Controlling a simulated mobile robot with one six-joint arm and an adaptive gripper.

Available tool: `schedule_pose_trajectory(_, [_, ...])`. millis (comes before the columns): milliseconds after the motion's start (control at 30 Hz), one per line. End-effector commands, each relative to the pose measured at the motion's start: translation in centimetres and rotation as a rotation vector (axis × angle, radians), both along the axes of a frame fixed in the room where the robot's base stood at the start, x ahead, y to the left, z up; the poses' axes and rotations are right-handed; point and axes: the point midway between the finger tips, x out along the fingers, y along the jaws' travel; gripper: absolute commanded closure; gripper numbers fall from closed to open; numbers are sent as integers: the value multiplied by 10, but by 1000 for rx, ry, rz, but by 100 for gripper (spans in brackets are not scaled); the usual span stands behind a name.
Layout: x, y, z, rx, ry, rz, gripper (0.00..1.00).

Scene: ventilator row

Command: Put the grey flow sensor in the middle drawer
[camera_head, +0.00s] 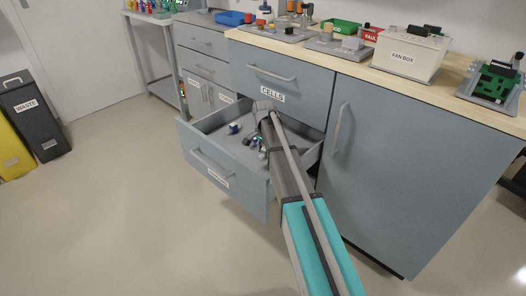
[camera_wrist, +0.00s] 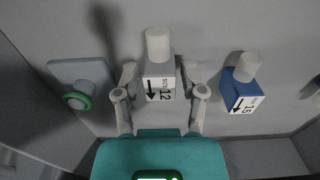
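A grey flow sensor (camera_wrist: 159,84) with a pale round stub and a label reading 12 is in the middle of the wrist view. My gripper (camera_wrist: 160,78) has one finger on each side of it; whether the fingers touch it is unclear. In the head view my gripper (camera_head: 264,108) reaches into an open drawer (camera_head: 224,182), below the closed drawer labelled CELLS (camera_head: 273,94). My gripper hides part of the drawer's inside there. The small label on the open drawer's front is unreadable.
A blue sensor (camera_wrist: 242,92) labelled 15 lies right of the grey one. A grey block with a green ring (camera_wrist: 78,100) is to the left. Drawer walls surround them closely. A cupboard door (camera_head: 390,170) stands right of the drawer; the counter above holds a FAN BOX (camera_head: 408,56).

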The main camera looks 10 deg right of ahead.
Motion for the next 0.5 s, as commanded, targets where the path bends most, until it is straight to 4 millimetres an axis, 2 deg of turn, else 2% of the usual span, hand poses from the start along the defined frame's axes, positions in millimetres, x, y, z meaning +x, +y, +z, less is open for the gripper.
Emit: schedule_pose_trajectory(500, [0,0,2,0,0,0,27])
